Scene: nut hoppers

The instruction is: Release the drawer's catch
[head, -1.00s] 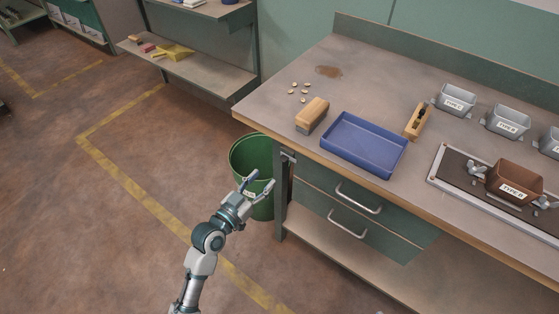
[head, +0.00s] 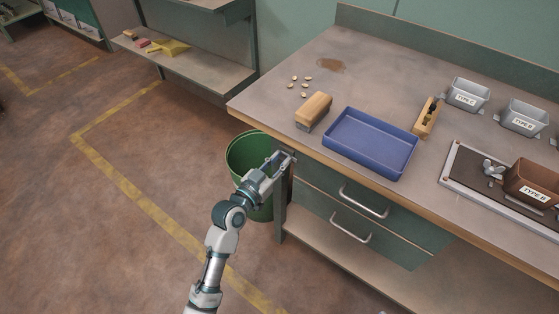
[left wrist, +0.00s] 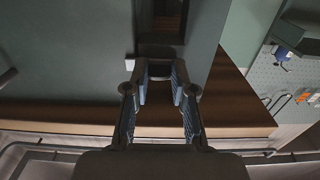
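The bench has an upper drawer (head: 330,194) and a lower drawer (head: 385,246), both green with bar handles and both closed. My left gripper (head: 284,157) is at the bench's left front corner, just under the top's edge and left of the upper drawer. The fingers hide most of the catch area there. In the left wrist view the two fingers (left wrist: 160,82) stand apart, with a dark recess beyond their tips. A small pale piece (left wrist: 128,63) shows left of the tips; I cannot tell if it is part of the catch.
A green bin (head: 247,150) stands on the floor beside the bench's left end, close to my left arm. On the bench top are a blue tray (head: 345,160), a wooden-backed brush (head: 314,110), several nuts and grey hoppers (head: 467,95). Floor left is clear.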

